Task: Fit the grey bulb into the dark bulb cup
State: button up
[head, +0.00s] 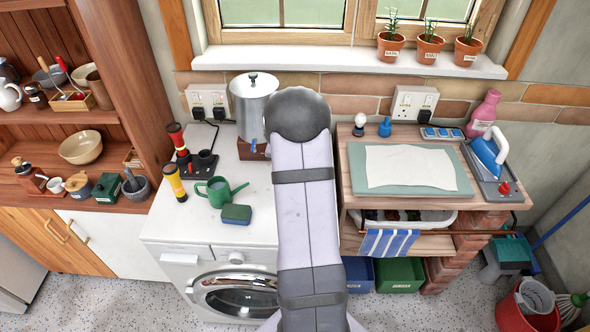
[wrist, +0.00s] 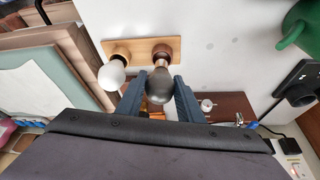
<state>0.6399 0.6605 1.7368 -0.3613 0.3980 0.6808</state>
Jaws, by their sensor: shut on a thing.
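In the wrist view the grey bulb (wrist: 159,88) sits between the two fingers of my gripper (wrist: 158,98), which is shut on it. Its narrow neck points away from the camera, towards the dark bulb cup (wrist: 162,49) at the right of a small wooden board (wrist: 140,44). The neck overlaps the cup in this view, so I cannot tell whether it is inside or just above it. A white bulb (wrist: 112,75) stands at a second cup (wrist: 119,52) on the board's left. In the head view my arm hides the gripper, grey bulb and board.
A green watering can (head: 218,192), sponge (head: 236,214) and torches (head: 174,181) stand left on the white worktop (head: 188,222). A metal urn (head: 252,100) stands behind. The wooden ironing surface (head: 352,180) with an iron (head: 487,152) is at right.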

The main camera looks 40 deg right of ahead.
jog(key=shift+f+b, duration=1.2)
jog(key=shift+f, duration=0.05)
dwell(0.4)
jog(key=o, duration=1.1)
jog(key=shift+b+v, duration=1)
jog(key=shift+v, duration=2.7)
